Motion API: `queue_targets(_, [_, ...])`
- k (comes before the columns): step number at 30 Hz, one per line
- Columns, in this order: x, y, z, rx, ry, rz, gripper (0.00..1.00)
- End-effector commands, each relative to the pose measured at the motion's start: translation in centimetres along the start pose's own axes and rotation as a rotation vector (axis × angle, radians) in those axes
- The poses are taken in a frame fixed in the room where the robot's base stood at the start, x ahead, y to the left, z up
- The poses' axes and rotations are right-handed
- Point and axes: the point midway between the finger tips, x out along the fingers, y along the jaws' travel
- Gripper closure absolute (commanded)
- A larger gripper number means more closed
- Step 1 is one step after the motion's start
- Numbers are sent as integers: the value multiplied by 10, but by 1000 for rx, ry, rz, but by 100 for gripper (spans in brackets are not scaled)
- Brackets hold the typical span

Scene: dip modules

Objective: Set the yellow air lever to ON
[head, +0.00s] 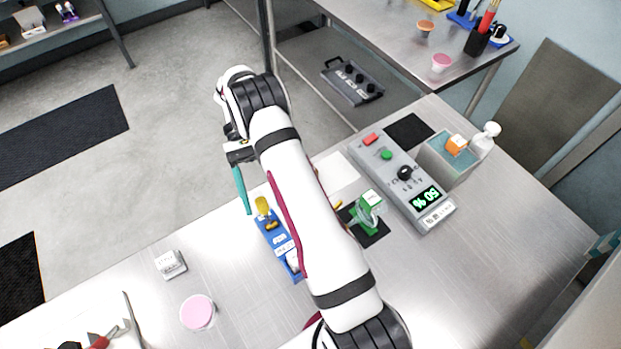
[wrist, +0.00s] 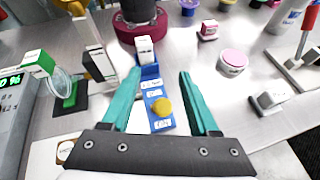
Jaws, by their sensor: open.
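The yellow lever (head: 262,207) stands up at the far end of a blue module (head: 275,238) on the steel bench, left of my arm in the head view. In the wrist view the round yellow knob (wrist: 162,107) is seen from above on the blue module (wrist: 152,88), between my gripper's two teal fingers. My gripper (wrist: 160,85) is open and empty. In the head view one teal finger (head: 241,190) shows beside the lever, on its left. I cannot read the lever's ON or OFF marks. My arm hides part of the module's right side.
A grey control box (head: 400,175) reading 50 % stands to the right, with a green device (head: 367,210) on a black pad near it. A pink-lidded jar (head: 198,313) and a small white block (head: 171,263) are at the left. Bare bench lies between them and the module.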

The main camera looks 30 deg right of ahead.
Motion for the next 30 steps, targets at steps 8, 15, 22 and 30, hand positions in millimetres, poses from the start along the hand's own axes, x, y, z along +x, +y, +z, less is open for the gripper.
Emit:
queue_targets(8, [4, 79, 44, 2, 0, -4, 39])
queue_targets(15, [6, 114, 63, 0, -1, 0, 39])
queue_targets(22, [6, 117, 65, 0, -1, 0, 39])
queue_targets(30, [6, 117, 66, -1, 2, 1, 39])
